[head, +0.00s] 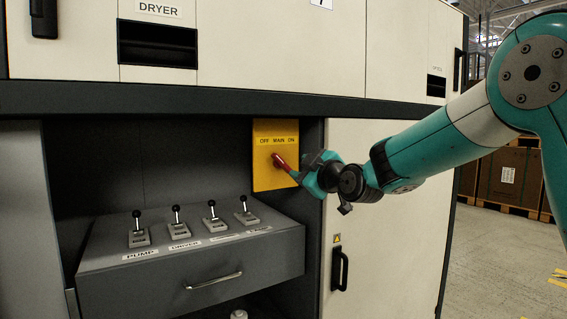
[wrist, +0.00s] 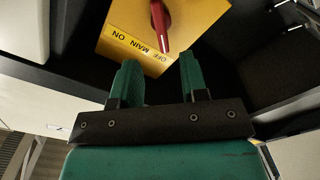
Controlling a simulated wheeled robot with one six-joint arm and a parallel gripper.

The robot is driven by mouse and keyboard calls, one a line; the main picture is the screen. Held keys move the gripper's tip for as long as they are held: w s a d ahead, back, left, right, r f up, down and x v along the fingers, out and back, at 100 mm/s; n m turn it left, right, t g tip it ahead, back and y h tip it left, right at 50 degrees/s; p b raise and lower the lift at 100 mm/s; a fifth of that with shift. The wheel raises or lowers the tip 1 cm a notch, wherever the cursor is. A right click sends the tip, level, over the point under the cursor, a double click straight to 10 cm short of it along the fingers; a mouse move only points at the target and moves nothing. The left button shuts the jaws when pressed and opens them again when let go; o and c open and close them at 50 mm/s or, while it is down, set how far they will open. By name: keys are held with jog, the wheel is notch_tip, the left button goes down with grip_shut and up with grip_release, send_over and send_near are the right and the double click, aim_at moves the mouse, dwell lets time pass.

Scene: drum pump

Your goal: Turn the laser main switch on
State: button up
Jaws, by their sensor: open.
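The main switch is a red handle (head: 284,163) on a yellow plate (head: 265,180) labelled OFF, MAIN and ON, with ON at the right. The handle slants down to the right in the head view. My gripper (head: 304,172) is at its right, close to the plate. In the wrist view, the red handle (wrist: 160,22) lies ahead of my gripper (wrist: 157,64), in line with the gap between the two green fingers. The fingers are apart with nothing gripped. Whether either finger touches the handle cannot be told.
A grey drawer box (head: 190,262) with several black-knobbed levers stands below and left of the plate. A white cabinet door (head: 385,215) with a black handle (head: 340,270) is at the right. A dark ledge (head: 210,99) runs above the recess.

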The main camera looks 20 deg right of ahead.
aim_at(285, 165)
jog(key=p+x, duration=0.1)
jog(key=x, duration=0.8)
jog(key=shift+w+f, duration=0.1)
jog(key=c, duration=0.6)
